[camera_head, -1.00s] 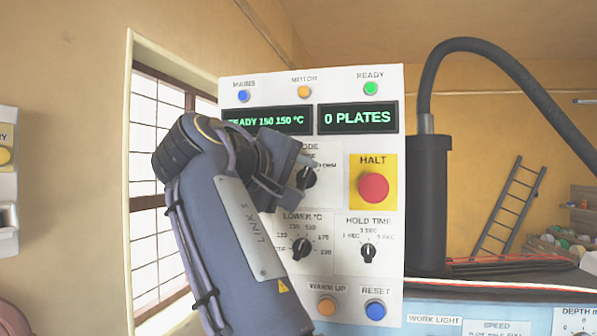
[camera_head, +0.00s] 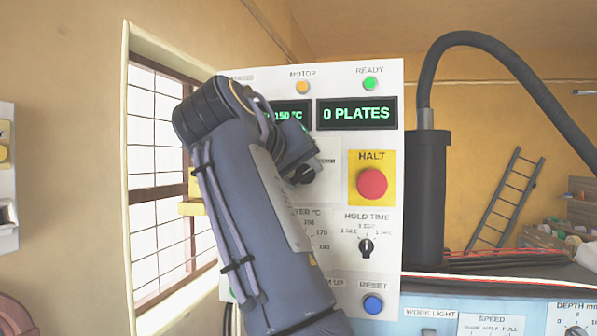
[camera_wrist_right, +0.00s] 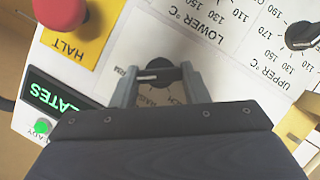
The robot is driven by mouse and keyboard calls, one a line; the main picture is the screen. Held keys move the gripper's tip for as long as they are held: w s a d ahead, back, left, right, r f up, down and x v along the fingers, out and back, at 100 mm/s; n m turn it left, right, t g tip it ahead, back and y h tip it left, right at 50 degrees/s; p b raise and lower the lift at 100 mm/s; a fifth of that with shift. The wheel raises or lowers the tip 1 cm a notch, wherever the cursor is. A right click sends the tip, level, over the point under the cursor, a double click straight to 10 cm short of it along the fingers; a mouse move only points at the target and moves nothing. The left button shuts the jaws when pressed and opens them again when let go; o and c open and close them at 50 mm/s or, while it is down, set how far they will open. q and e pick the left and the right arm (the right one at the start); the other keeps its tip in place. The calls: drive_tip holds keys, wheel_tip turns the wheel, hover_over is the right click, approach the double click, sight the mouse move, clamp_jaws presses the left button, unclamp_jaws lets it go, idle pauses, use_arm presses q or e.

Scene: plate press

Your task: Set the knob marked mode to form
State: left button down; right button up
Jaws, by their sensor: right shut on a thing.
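The mode knob (camera_wrist_right: 158,68) is a round black dial on the white panel, seen in the right wrist view. My right gripper (camera_wrist_right: 160,72) has a finger on each side of it and is shut on it. A pale line on the knob points left in that view, toward a label ending in "RM" that a finger partly covers. In the head view my right gripper (camera_head: 302,173) is at the panel, left of HALT, and my arm hides most of the mode dial. My left gripper is not in view.
The red HALT button (camera_head: 371,183) sits close to the right of my gripper. The hold time knob (camera_head: 366,247) and the blue reset button (camera_head: 372,304) are below. My arm covers much of the lower temperature dial. The upper temperature knob (camera_wrist_right: 300,36) shows in the wrist view.

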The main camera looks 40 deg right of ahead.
drive_tip(key=shift+f, duration=0.1)
drive_tip(key=o, duration=1)
drive_tip(key=p+v, duration=0.1)
drive_tip(key=v, duration=0.7)
drive_tip(key=shift+d, duration=0.1)
idle(0.3)
